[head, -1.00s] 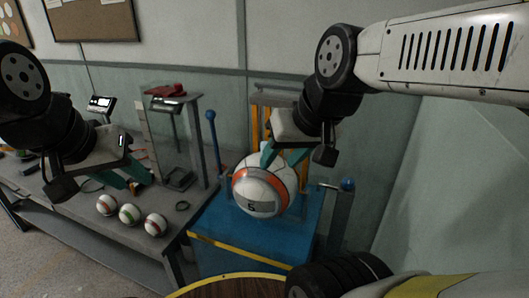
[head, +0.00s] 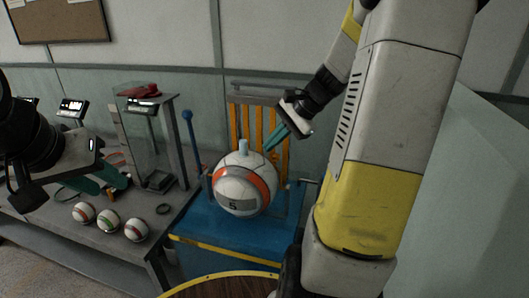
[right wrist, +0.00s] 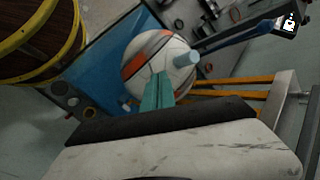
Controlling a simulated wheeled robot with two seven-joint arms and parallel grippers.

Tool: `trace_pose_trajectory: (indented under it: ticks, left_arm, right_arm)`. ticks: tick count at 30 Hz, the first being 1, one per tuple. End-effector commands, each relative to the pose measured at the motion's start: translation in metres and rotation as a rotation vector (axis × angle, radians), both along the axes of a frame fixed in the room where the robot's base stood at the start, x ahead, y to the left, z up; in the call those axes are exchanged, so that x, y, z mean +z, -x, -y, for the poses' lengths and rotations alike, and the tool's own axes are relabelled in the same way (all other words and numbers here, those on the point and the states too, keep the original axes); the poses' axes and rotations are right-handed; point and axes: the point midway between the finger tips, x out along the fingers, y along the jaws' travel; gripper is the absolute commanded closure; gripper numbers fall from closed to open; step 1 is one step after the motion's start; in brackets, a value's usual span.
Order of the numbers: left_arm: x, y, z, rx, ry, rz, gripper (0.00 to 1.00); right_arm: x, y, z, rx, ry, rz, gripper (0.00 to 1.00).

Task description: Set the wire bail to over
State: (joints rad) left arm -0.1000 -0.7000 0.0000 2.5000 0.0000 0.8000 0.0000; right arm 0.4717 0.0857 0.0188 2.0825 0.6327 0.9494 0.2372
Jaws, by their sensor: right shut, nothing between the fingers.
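A large white ball (head: 243,186) with an orange band sits on the blue press (head: 222,228). A pale blue cylinder (head: 243,147) shows at the top of the ball, and also in the right wrist view (right wrist: 186,58). It may be the grip of the wire bail; I cannot make out the wire itself. My right gripper (head: 270,145) is shut and empty, above and right of the ball's top, apart from the cylinder. Its teal fingers (right wrist: 158,84) overlap the ball in the right wrist view. My left gripper (head: 108,182) is open and empty over the grey bench.
A blue-knobbed lever (head: 188,116) stands left of the ball. Yellow uprights (head: 262,118) rise behind it. Several small striped balls (head: 108,220) lie on the grey bench (head: 60,228) near a clear-sided stand (head: 145,130). A round wooden top (head: 228,288) is in front.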

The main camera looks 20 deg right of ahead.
Motion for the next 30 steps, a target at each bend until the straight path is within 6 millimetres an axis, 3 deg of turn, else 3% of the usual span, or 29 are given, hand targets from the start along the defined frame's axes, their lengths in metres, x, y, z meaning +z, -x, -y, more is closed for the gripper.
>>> trace_pose_trajectory:
  ticks: [1,6,12,15,20,30]
  left_arm:
    - [0.000,0.000,0.000,0.000,0.000,0.000,0.64]
    - [0.000,0.000,0.000,0.000,0.000,0.000,0.64]
    - [0.000,0.000,0.000,0.000,0.000,0.000,0.64]
    - [0.000,0.000,0.000,0.000,0.000,0.000,0.64]
    - [0.000,0.000,0.000,0.000,0.000,0.000,0.64]
    - [0.000,0.000,0.000,0.000,0.000,0.000,0.64]
  right_arm:
    - [-0.017,-0.012,0.019,-0.083,-0.067,-0.043,1.00]
    - [-0.066,-0.048,0.082,-0.362,-0.297,-0.139,1.00]
    - [-0.118,-0.066,0.145,-0.611,-0.505,-0.201,1.00]
    - [-0.132,-0.068,0.163,-0.676,-0.563,-0.212,1.00]
    - [-0.141,-0.072,0.169,-0.708,-0.592,-0.217,1.00]
    - [-0.174,-0.107,0.131,-0.704,-0.591,-0.219,1.00]
